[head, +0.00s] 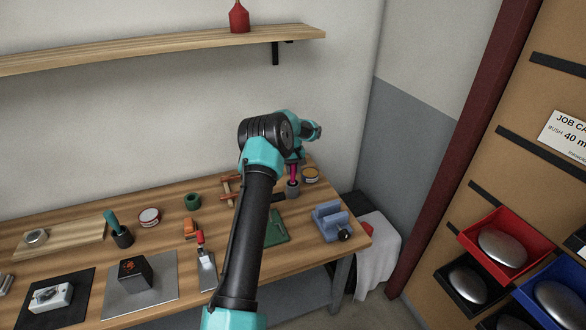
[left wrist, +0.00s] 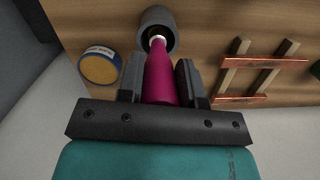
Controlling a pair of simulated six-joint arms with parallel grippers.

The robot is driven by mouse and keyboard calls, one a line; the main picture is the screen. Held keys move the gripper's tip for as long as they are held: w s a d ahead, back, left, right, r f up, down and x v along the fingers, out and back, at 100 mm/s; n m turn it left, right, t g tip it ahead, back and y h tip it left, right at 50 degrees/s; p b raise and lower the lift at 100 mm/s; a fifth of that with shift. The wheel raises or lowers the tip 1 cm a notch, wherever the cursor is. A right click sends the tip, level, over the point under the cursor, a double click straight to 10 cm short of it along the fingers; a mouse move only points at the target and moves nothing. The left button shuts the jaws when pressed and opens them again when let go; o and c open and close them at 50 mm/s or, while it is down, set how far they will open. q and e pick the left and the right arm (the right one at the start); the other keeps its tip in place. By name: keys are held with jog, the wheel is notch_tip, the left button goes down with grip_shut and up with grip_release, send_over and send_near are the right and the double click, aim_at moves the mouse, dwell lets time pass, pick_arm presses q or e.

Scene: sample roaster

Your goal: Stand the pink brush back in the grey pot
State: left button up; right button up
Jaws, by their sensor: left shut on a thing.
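The pink brush (head: 293,173) stands roughly upright over the grey pot (head: 292,188) near the right end of the bench. In the left wrist view my left gripper (left wrist: 159,80) is shut on the magenta handle of the brush (left wrist: 159,78). The pale collar of the brush is at the mouth of the grey pot (left wrist: 148,15), and its far end is inside the rim or just over it; I cannot tell how deep. In the head view my arm's wrist hides most of the gripper. My right gripper is not in view.
A wooden rack with copper-coloured bars (left wrist: 245,75) lies to the other side. A blue-grey fixture (head: 331,222) and a green plate (head: 277,228) are nearer the front edge.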

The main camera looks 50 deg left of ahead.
pick_arm(q)
jog(key=shift+f, duration=0.75)
jog(key=o, duration=1.1)
jog(key=shift+r, duration=0.1)
jog(key=r, duration=0.5)
jog(key=a+r, duration=0.1)
jog(key=r, duration=0.5)
jog(key=w+r, duration=0.1)
jog(key=r, duration=0.5)
jog(key=shift+a+r, duration=0.1)
jog(key=shift+a, duration=0.25)
